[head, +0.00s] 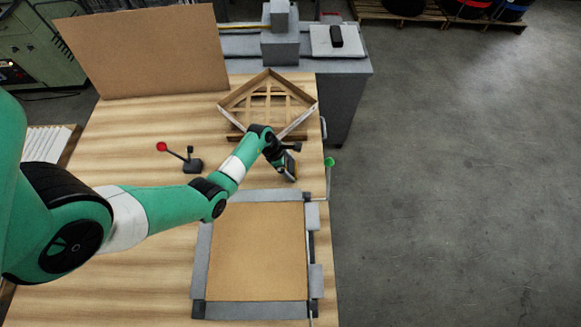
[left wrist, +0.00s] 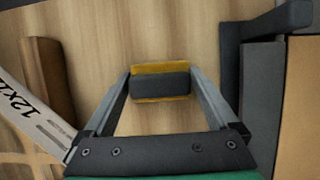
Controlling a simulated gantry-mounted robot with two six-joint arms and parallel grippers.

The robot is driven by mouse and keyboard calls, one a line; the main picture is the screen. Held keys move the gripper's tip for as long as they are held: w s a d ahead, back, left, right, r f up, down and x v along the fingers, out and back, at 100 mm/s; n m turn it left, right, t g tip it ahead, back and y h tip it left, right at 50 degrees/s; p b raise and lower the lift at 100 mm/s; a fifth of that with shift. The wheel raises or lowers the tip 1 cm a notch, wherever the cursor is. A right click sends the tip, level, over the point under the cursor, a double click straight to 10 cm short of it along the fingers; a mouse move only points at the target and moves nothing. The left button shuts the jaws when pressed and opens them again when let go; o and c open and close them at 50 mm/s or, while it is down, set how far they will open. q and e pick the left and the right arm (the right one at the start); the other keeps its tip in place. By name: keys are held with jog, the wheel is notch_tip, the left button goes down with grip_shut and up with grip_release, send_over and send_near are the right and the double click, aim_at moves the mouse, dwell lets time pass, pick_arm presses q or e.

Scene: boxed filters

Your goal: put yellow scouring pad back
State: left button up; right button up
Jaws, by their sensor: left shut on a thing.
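My left gripper (head: 286,165) is shut on the yellow scouring pad (head: 291,170), over the right part of the wooden table. In the left wrist view the pad (left wrist: 160,69) is a small block with yellow edges and a dark grey middle, between the two fingers (left wrist: 160,88). I cannot tell whether the pad touches the table. My right gripper is not in view.
An open cardboard filter box (head: 232,104) with a lattice inside stands behind the gripper. A grey frame (head: 202,262) around a brown panel lies in front. A red-knobbed lever (head: 192,165) stands left, a green-knobbed one (head: 329,163) at the right edge.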

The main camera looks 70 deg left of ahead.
pick_arm(q)
jog(key=o, duration=0.9)
jog(key=shift+o, duration=0.2)
jog(key=shift+r+p, duration=0.3)
jog(key=shift+r, duration=0.05)
jog(key=p+v, duration=0.3)
jog(key=v, duration=0.8)
jog(key=shift+r, duration=0.2)
jog(key=shift+s, duration=0.1)
